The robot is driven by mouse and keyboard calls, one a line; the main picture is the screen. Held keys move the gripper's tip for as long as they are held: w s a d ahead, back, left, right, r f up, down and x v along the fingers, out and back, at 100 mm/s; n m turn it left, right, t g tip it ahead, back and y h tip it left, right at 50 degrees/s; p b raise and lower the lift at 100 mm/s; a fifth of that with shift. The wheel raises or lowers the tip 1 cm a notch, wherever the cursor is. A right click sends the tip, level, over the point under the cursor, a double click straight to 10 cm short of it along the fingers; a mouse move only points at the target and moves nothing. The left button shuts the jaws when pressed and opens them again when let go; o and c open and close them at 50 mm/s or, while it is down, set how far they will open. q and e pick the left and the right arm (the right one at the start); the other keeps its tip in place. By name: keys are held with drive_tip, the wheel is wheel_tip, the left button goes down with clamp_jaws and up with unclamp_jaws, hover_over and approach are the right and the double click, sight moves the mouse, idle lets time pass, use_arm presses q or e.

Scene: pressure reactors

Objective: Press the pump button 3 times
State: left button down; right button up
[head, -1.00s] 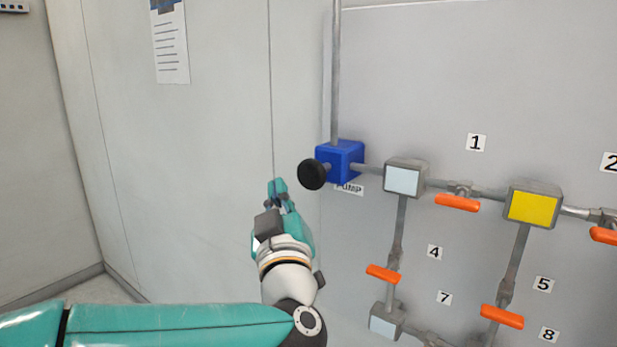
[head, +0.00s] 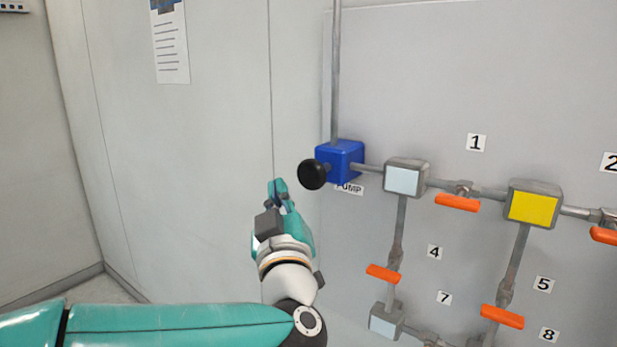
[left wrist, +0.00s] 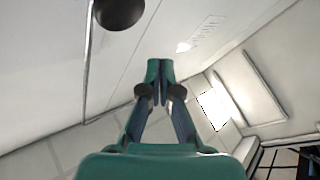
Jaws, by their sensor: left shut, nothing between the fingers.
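The black round pump button (head: 312,174) sticks out from the blue pump box (head: 344,160), above a PUMP label (head: 350,189). My left gripper (head: 277,184) is shut and empty. In the head view its fingertips are a little left of and below the button, with a gap between them. In the left wrist view the black button (left wrist: 118,10) shows at the top edge, left of my closed fingertips (left wrist: 160,66). My right gripper is not in view.
A panel with grey pipes carries a white block (head: 404,178), a yellow block (head: 532,206) and several orange valve handles (head: 458,203) right of the pump. A vertical pipe (head: 336,80) rises from the pump. A paper sheet (head: 170,45) hangs on the left wall.

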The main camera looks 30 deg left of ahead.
sight(311, 175)
use_arm(q)
drive_tip(key=s+m+p, duration=0.1)
drive_tip(key=m, duration=0.4)
drive_tip(key=s+m+p, duration=0.1)
drive_tip(key=m+p, duration=0.1)
drive_tip(key=m, duration=0.4)
drive_tip(key=s+m+p, duration=0.1)
drive_tip(key=s+m, duration=0.1)
drive_tip(key=m, duration=0.3)
drive_tip(key=shift+a+f+m+g, duration=0.15)
drive_tip(key=shift+m+g, duration=0.25)
drive_tip(key=shift+w, duration=0.1)
drive_tip(key=w, duration=0.8)
drive_tip(key=shift+w+d+p, duration=0.3)
drive_tip(key=shift+w+p, duration=0.05)
drive_tip(key=shift+p, duration=0.05)
